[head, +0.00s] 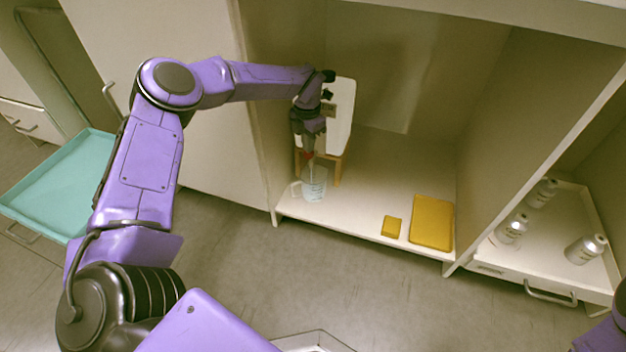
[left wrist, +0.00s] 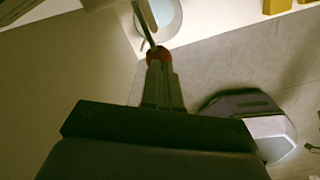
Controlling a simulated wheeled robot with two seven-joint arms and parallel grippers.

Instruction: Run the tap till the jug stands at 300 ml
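The clear jug (head: 314,186) stands upright at the front left of the cabinet floor, below the tap. Its pale blue tint shows, but its marks and water level are too small to read. Part of the jug also shows at the top of the left wrist view (left wrist: 168,18). The tap's red handle (head: 308,155) is at the tips of my left gripper (head: 309,147), which reaches down above the jug. In the left wrist view its fingers are close together against the red handle (left wrist: 158,53), and a thin metal piece runs beyond it. My right gripper is out of view.
A white tank (head: 341,118) on a wooden stand (head: 337,170) is behind my left gripper. A small yellow block (head: 391,226) and a larger yellow pad (head: 431,222) lie to the right. Several bottles stand in a drawer (head: 495,267). A teal tray (head: 60,185) is left.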

